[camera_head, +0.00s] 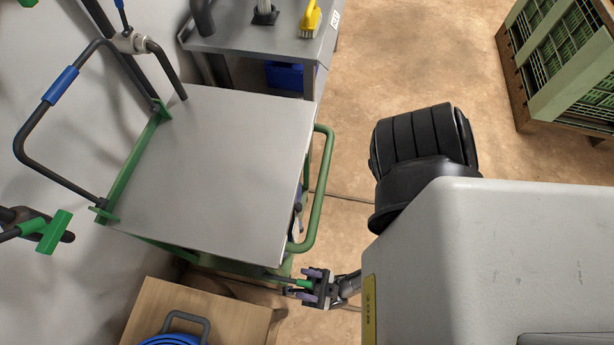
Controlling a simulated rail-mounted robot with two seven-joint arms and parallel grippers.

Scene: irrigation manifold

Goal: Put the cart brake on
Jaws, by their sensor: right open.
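The cart has a grey flat top (215,175) and a green frame with a looped green handle (318,190) on its right side. A short lever with a bright green grip (303,284) sticks out to the right, low at the cart's near right corner; I take it for the brake lever. My right gripper (308,286) is open, with its purple-padded fingers on either side of the green grip. I cannot tell whether they touch it. The lever's base is partly hidden under the cart top. My left gripper is not in view.
A wooden box (240,322) with a blue coil (172,340) stands close below the cart. A grey bench (265,35) with a yellow brush (311,18) is behind it. Dark pipes with a blue sleeve (60,86) are at left. A green crate (565,60) is far right.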

